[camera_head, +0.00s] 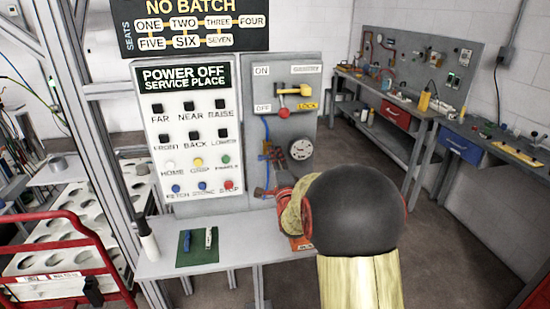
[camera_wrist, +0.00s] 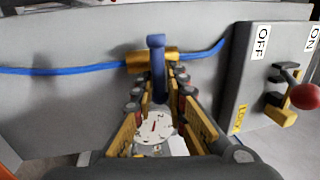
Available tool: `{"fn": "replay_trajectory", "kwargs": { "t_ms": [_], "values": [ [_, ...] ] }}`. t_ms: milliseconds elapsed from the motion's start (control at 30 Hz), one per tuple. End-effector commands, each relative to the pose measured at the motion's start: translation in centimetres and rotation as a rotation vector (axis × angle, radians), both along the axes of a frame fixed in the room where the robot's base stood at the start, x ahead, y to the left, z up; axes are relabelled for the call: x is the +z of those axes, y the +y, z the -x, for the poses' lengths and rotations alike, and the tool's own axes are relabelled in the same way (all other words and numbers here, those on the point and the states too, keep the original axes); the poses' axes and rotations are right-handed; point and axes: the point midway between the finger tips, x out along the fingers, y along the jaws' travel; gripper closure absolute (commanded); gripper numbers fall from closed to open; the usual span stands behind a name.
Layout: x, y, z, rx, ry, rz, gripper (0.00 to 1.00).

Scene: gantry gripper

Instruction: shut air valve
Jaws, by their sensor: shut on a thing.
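The air valve is a brass body (camera_wrist: 140,62) in a thin blue air line, with a blue lever (camera_wrist: 157,68). In the wrist view the lever stands across the line. My gripper (camera_wrist: 156,88) is shut on the blue lever, one finger on each side of it. In the head view my gripper (camera_head: 277,155) is at the valve on the grey panel, and my arm hides part of it. The valve is small there and its lever is hard to make out.
A round gauge (camera_head: 301,149) is close beside my gripper. Above is an ON/OFF switch with a red knob (camera_head: 282,113) and yellow lock. A button panel (camera_head: 192,135) stands to the left. A grey shelf (camera_head: 165,262) juts out below. Workbenches (camera_head: 440,120) stand at the right.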

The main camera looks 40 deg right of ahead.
Motion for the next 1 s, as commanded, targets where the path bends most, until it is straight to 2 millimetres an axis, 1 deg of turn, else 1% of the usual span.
{"fn": "replay_trajectory", "kwargs": {
  "t_ms": [33,200,233,500,833,1000],
  "values": [
    [-0.46,-0.04,0.09,-0.002,0.006,-0.005,1.00],
    [-0.53,-0.05,0.10,-0.002,0.008,-0.006,1.00],
    [-0.54,-0.05,0.09,-0.002,0.008,-0.006,0.86],
    [-0.39,-0.04,0.06,-0.002,0.006,-0.004,0.71],
    [-0.15,-0.02,0.04,-0.001,0.010,0.009,0.71],
    [0.31,-0.05,0.03,-0.001,0.065,0.097,0.71]
  ]
}}
